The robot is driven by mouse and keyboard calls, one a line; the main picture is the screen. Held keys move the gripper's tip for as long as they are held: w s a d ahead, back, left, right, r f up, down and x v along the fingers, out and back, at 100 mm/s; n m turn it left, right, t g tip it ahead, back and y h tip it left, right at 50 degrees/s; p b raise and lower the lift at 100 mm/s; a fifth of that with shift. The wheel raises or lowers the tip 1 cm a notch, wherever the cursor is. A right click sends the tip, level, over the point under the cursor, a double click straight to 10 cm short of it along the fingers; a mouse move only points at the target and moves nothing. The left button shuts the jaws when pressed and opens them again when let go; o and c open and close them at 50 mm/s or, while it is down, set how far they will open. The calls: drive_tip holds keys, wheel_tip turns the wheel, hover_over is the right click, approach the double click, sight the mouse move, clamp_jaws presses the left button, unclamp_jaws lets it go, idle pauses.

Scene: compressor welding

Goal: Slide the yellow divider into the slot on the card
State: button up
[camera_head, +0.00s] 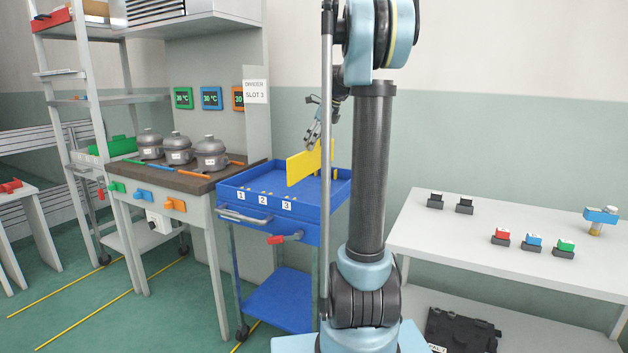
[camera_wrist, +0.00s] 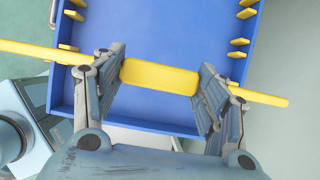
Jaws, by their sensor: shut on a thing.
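The yellow divider (camera_head: 300,169) is a flat upright panel above the blue tray of the cart (camera_head: 262,182). My gripper (camera_wrist: 160,82) is shut on its yellow block-like middle part (camera_wrist: 160,76). In the wrist view the panel spans the tray (camera_wrist: 150,104) and its ends reach past both side walls. The white card (camera_head: 255,91) reads "DIVIDER SLOT 3". Labels 1 (camera_head: 240,196), 2 (camera_head: 262,200) and 3 (camera_head: 286,205) are on the tray's front. Small yellow slot guides (camera_wrist: 238,42) line two opposite walls. Whether the divider's lower edge touches a slot cannot be told.
A workbench (camera_head: 185,176) with several grey compressors (camera_head: 178,149) stands left of the cart. A white table (camera_head: 480,225) with small coloured blocks stands at the right. My arm column partly hides the cart's right side. The tray floor looks clear.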

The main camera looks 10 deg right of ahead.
sight(315, 163)
wheel_tip(315, 163, down, 9)
drive_tip(key=shift+d+r, duration=0.15)
drive_tip(key=shift+r, duration=0.05)
idle(0.3)
drive_tip(key=o, duration=1.5)
drive_tip(key=shift+c, duration=0.2)
drive_tip(key=shift+r, duration=0.1)
drive_tip(key=v, duration=1.2)
